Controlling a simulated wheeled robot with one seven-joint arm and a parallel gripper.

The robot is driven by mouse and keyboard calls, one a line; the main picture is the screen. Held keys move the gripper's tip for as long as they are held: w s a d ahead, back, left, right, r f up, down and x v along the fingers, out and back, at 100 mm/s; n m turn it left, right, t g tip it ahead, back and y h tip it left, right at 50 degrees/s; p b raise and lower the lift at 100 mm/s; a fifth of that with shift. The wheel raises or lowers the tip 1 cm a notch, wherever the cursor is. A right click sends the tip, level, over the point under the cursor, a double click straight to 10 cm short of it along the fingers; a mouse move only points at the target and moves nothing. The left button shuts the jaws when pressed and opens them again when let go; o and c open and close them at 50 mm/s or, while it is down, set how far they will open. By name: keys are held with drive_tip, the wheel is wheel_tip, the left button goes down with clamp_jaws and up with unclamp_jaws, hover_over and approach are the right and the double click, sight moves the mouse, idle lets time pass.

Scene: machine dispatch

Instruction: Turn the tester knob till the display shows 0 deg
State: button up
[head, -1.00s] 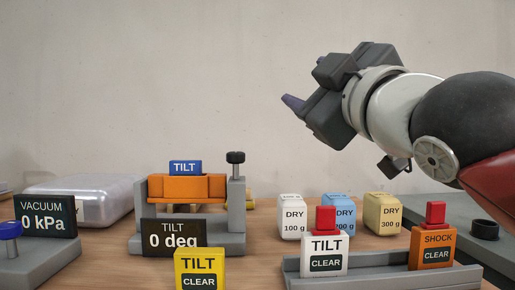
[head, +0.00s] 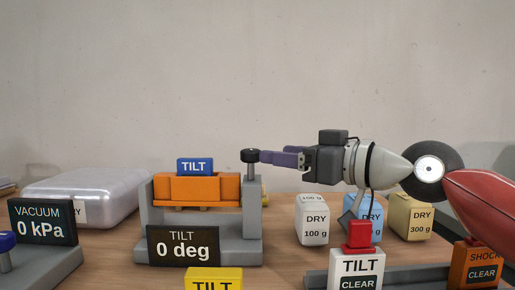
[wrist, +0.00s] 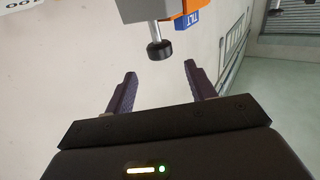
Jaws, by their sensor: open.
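The tilt tester (head: 254,215) is a grey frame with an orange cradle (head: 187,188) holding a blue block labelled TILT (head: 195,166). Its black display (head: 183,246) reads 0 deg. The tester knob (head: 250,156) is black and sits on top of the right post. In the wrist view the knob (wrist: 160,50) is ahead of the fingertips, near the middle of the gap. My gripper (head: 262,157) is open and level with the knob on its right side in the head view. In the wrist view my gripper (wrist: 160,75) has nothing between its fingers.
A vacuum station (head: 43,222) reading 0 kPa stands at left, before a clear plastic-like case (head: 110,190).

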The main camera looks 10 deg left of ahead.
sight(251, 151)
drive_tip(key=p+x, duration=0.1)
drive_tip(key=x, duration=0.6)
drive_tip(key=shift+w+a, duration=0.1)
drive_tip(key=shift+a, duration=0.3)
drive_tip(key=c, duration=0.9)
drive_tip(key=shift+f+m+t+h+b, duration=0.15)
drive_tip(key=shift+m+t+h+b, duration=0.15)
drive_tip(key=shift+m+t, duration=0.15)
drive_tip(key=shift+c, duration=0.2)
drive_tip(key=shift+m+t+h, duration=0.25)
drive_tip(key=shift+t+h, duration=0.05)
drive_tip(key=shift+t, duration=0.35)
